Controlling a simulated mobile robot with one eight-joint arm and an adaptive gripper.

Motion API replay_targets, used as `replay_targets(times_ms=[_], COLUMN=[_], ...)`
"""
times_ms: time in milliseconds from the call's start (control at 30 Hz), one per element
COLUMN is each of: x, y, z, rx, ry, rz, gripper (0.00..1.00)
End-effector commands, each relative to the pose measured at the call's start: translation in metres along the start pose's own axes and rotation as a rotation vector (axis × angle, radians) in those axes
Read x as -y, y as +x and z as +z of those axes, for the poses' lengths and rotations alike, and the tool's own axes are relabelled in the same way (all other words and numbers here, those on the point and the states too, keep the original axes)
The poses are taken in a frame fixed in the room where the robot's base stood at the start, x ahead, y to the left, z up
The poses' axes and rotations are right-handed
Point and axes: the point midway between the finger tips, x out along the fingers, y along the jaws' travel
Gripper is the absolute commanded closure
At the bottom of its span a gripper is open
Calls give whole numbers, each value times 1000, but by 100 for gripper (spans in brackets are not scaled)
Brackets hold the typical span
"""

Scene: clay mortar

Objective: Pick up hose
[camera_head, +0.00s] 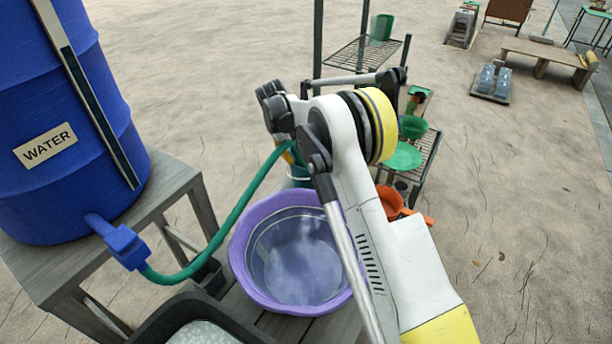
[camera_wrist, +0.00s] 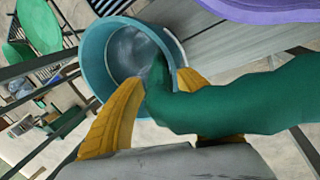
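The green hose (camera_head: 232,222) runs from the blue valve (camera_head: 123,243) of the water barrel, past the purple basin, up to my gripper. In the wrist view the hose (camera_wrist: 240,100) comes in from the right, crosses one yellow finger and bends between the fingertips. My gripper (camera_wrist: 160,84) has its two yellow fingers on either side of the hose's end part, closed in close against it. The exact contact is partly hidden by the hose. A teal bucket (camera_wrist: 97,50) lies behind the fingertips. In the head view my arm hides most of my gripper.
The blue water barrel (camera_head: 60,110) stands on a grey wooden stand (camera_head: 175,180) at left. The purple basin (camera_head: 240,265) of water and a dark tub (camera_head: 165,315) are close below. A shelf (camera_head: 430,150) with green and orange items stands behind my arm. Open sandy ground lies beyond.

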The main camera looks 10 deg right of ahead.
Motion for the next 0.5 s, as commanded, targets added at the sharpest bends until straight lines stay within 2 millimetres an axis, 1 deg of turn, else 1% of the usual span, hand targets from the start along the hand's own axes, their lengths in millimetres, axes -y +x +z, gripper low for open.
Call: replay_targets(times_ms=[33, 67, 100, 133, 500], x=[0, 0, 0, 0, 0], y=[0, 0, 0, 0, -2], z=[0, 0, 0, 0, 0], rx=[0, 0, 0, 0, 0], ry=[0, 0, 0, 0, 0], rz=[0, 0, 0, 0, 0], gripper=[76, 85, 97, 100, 100])
